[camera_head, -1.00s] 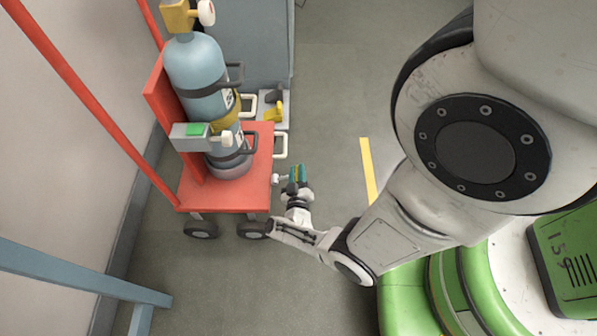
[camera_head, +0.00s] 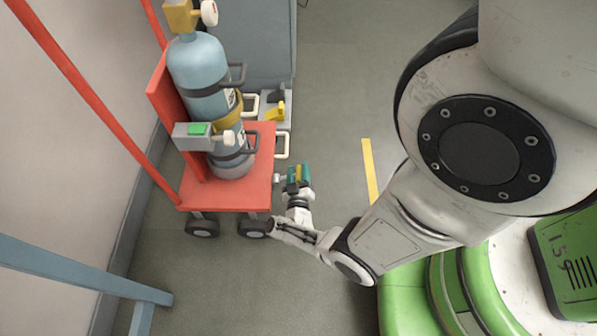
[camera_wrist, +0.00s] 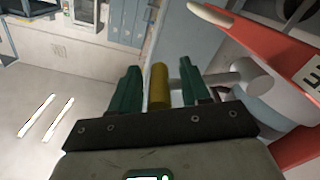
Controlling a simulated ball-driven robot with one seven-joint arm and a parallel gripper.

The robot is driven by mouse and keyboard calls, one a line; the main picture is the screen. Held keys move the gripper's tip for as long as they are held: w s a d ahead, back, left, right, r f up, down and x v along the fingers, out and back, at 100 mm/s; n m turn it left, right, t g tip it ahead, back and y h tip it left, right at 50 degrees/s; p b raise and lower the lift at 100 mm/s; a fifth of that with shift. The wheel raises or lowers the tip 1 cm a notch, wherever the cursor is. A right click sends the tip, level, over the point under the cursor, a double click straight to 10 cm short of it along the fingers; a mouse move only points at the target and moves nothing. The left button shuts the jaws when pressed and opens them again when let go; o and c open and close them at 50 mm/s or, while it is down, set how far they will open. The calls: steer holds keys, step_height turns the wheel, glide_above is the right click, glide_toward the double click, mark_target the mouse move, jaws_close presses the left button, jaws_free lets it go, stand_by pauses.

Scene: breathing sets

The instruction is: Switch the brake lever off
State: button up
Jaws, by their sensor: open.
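The yellow lever grip (camera_wrist: 158,85) stands between my two teal fingers in the wrist view, with a gap visible on each side. My gripper (camera_head: 298,173) is open around the grip, just right of the red cart's lower right edge in the head view. It also shows in the wrist view (camera_wrist: 160,82). The yellow grip is small in the head view (camera_head: 298,172), and a pale knob (camera_head: 277,179) shows between it and the cart.
A grey cabinet (camera_head: 262,40) stands behind. A blue-grey rail (camera_head: 80,266) is at lower left. Floor right of the cart is clear, with a yellow stripe (camera_head: 370,170).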

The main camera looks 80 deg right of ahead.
steer(key=shift+a, duration=0.1)
steer(key=a+p, duration=0.1)
steer(key=a, duration=0.9)
steer(key=shift+s+a, duration=0.3)
steer(key=shift+s, duration=0.15)
